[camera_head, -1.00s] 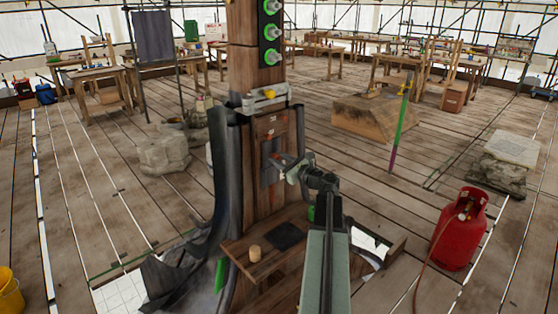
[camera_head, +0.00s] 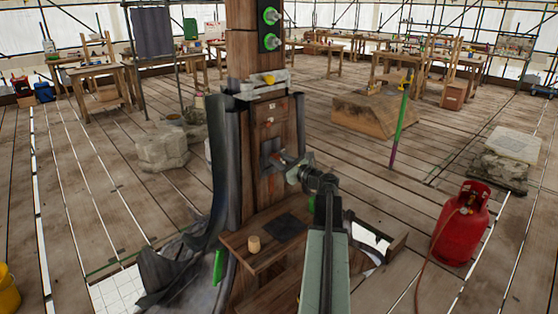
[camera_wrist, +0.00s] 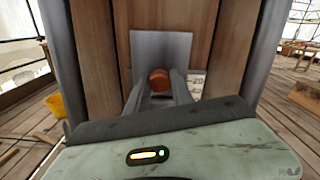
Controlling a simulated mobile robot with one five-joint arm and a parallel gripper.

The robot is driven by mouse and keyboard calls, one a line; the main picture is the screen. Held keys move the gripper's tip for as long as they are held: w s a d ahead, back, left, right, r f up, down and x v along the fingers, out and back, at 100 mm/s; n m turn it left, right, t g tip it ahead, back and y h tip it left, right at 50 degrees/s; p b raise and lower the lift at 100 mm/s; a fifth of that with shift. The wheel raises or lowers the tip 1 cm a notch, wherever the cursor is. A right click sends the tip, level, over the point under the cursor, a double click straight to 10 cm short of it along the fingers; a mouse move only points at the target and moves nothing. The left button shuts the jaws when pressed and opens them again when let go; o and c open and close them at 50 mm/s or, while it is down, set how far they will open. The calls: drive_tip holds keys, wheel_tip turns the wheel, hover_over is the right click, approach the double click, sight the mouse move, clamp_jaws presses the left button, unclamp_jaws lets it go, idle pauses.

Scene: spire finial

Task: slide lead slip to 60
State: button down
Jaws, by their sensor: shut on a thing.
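The lead slip (camera_wrist: 143,48) is a flat grey plate on the front of the wooden post (camera_wrist: 107,40), with a round reddish-brown knob (camera_wrist: 159,78). In the wrist view my gripper (camera_wrist: 159,92) is shut on the knob, its two fingers on either side of it. In the head view my gripper (camera_head: 287,164) meets the post's front at the slip (camera_head: 268,150). A pale label (camera_wrist: 197,82) reading "20" shows at the slip's right, partly hidden by a finger. The slip's lower part is hidden behind my gripper.
Dark drapes (camera_head: 220,150) hang at the post's left. A red gas cylinder (camera_head: 461,225) with a hose stands at right. Stone blocks (camera_head: 163,150) lie farther back.

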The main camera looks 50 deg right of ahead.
drive_tip(key=c, duration=1.1)
unclamp_jaws()
drive_tip(key=shift+r, duration=0.1)
drive_tip(key=s, duration=0.7)
drive_tip(key=shift+s+a, duration=0.3)
drive_tip(key=shift+s, duration=0.1)
